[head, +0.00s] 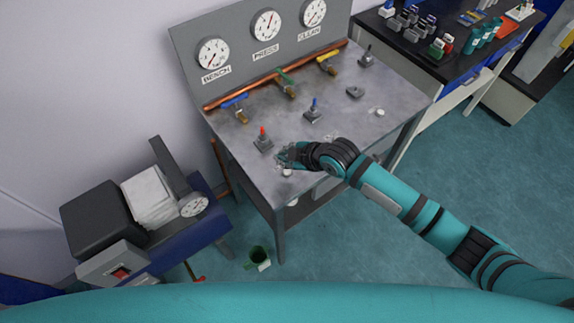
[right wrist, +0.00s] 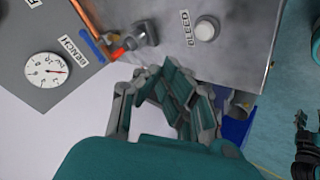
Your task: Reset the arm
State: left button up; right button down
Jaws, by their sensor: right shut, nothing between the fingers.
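My right arm reaches in from the right in the head view. Its gripper (head: 284,158) is over the front left part of the grey metal bench (head: 335,135), close to the red-tipped lever (head: 263,139) and a white knob (head: 287,172). The gripper also shows in the right wrist view (right wrist: 180,105), with its fingers together and nothing between them. I cannot tell from the pictures whether it touches the bench. A white knob (right wrist: 205,30) by a BLEED label also shows there.
Behind the bench top, a copper pipe (head: 225,101) carries blue, green and yellow valves below three gauges. More levers, including a blue-tipped one (head: 313,111), stand on the bench. A black-and-blue machine (head: 100,217) stands at left. A green bin (head: 258,258) is on the floor.

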jog(key=shift+r, duration=0.1)
dwell(0.3)
jog(key=s+m, duration=0.3)
jog(key=s, duration=0.3)
jog(key=s+d+r+m+g+h, duration=0.3)
jog(key=s+d+m+h, duration=0.4)
jog(key=s+d+m, duration=1.05)
jog(key=s+d+f+n+b, duration=0.1)
jog(key=s+f+b, duration=0.1)
jog(key=f, duration=0.9)
jog(key=s+d+f+n+g+b, duration=0.1)
jog(key=f+n+b, duration=0.1)
jog(key=f, duration=0.9)
jog(key=s+d+f+n+b, duration=0.1)
jog(key=s+d+f+b, duration=0.1)
jog(key=f, duration=0.9)
jog(key=s+d+f+g+b, duration=0.1)
jog(key=s+d+f+b, duration=0.1)
jog(key=s+f, duration=1.4)
notch_tip(320, 180, down, 3)
jog(key=shift+s+d+r+b, duration=0.15)
jog(key=shift+d+b, duration=0.1)
jog(key=shift+b, duration=0.4)
